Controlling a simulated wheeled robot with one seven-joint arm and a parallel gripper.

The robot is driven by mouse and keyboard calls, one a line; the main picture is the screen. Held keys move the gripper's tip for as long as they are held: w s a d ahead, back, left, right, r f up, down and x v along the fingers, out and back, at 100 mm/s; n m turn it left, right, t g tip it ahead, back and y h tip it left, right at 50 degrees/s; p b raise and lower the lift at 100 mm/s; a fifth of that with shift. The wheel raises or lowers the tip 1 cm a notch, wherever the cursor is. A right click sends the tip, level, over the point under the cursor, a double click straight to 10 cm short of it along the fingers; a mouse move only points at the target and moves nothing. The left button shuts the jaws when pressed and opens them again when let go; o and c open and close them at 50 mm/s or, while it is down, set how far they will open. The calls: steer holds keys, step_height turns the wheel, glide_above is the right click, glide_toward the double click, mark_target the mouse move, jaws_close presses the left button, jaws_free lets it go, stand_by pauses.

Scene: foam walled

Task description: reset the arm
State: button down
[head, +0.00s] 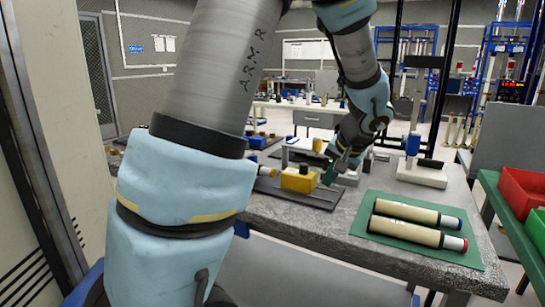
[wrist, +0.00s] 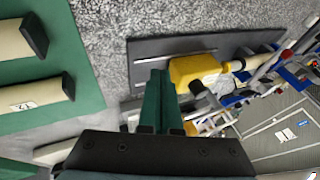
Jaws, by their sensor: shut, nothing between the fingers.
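My gripper (head: 330,172) is over the grey stone-like table (head: 290,215), at the end of my arm. In the wrist view the green fingers of my gripper (wrist: 158,85) are together with nothing between them. A yellow block (head: 298,180) sits on a dark flat plate (head: 322,196) just left of the gripper in the head view. The yellow block also shows in the wrist view (wrist: 195,70), close beside the fingertips. I cannot tell whether the fingers touch it.
Two cream tubes (head: 420,211) (head: 418,233) lie on a green mat (head: 365,228) at the right. A white stand with a blue top (head: 421,174) is behind them. A red bin (head: 522,190) stands at the far right. My arm hides much of the left side.

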steer(key=s+a+g, duration=0.1)
steer(key=a, duration=0.3)
steer(key=s+a+f+n+g, duration=0.1)
steer(key=a, duration=0.2)
steer(key=s+a+n+p, duration=0.1)
steer(key=s+a, duration=0.1)
steer(key=a, duration=0.2)
steer(key=shift+s+a+f+g, duration=0.1)
steer(key=shift+a+f+g, duration=0.1)
steer(key=shift+a+g, duration=0.15)
steer(key=s+a+f+n+g+h+p, duration=0.1)
steer(key=s+a+n+h, duration=0.1)
steer(key=s+a, duration=0.6)
steer(key=shift+s+a+n, duration=0.25)
steer(key=shift+a+n, duration=0.25)
steer(key=shift+a, duration=0.25)
